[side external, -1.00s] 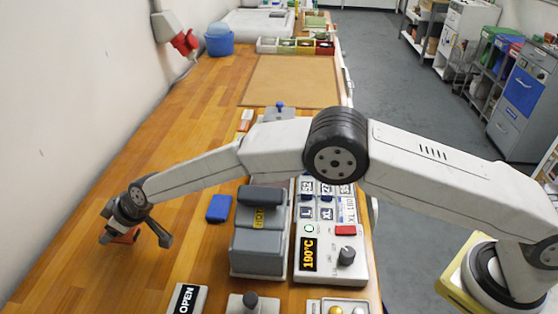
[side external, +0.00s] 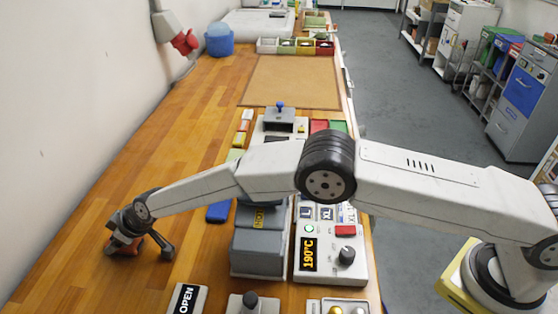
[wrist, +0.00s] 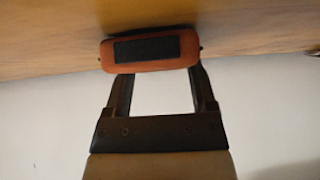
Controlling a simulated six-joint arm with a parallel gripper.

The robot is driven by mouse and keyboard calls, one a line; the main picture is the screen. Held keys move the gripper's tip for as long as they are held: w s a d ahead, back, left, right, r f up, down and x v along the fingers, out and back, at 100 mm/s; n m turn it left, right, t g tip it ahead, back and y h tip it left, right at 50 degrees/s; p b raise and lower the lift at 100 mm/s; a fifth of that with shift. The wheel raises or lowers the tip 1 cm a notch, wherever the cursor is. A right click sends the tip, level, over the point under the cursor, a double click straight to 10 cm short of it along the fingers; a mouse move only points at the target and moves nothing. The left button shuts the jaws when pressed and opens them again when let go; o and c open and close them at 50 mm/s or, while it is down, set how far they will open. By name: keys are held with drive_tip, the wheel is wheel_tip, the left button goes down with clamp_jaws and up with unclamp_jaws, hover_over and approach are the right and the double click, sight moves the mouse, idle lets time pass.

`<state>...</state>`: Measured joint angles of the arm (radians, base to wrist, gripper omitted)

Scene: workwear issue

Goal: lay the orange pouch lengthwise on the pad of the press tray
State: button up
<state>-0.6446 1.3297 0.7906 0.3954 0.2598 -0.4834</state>
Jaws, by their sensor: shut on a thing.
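The orange pouch (wrist: 188,63) carries a black rectangular patch and lies across the tips of my gripper (wrist: 158,75) in the wrist view. My gripper is shut on it, one finger towards each end. In the side view my gripper (side external: 140,250) points down at the left of the wooden bench, and only a bit of the pouch (side external: 127,248) shows between the fingers. I cannot tell whether the pouch touches the bench. The grey press (side external: 258,252), marked HOT, stands to the right of my gripper. I cannot make out its tray pad; my arm partly covers the press top.
A control box (side external: 325,258) reading 190°C stands right of the press. An OPEN sign (side external: 187,299) is at the front. A brown mat (side external: 293,80) lies farther back. Bench (side external: 75,265) around my gripper is clear.

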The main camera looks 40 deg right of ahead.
drive_tip(key=o, duration=1.3)
drive_tip(key=shift+f, duration=0.1)
drive_tip(key=shift+r, duration=0.25)
drive_tip(key=shift+s+d+r, duration=0.3)
drive_tip(key=shift+s+r, duration=0.05)
drive_tip(key=shift+r, duration=0.15)
drive_tip(key=shift+v, duration=5.25)
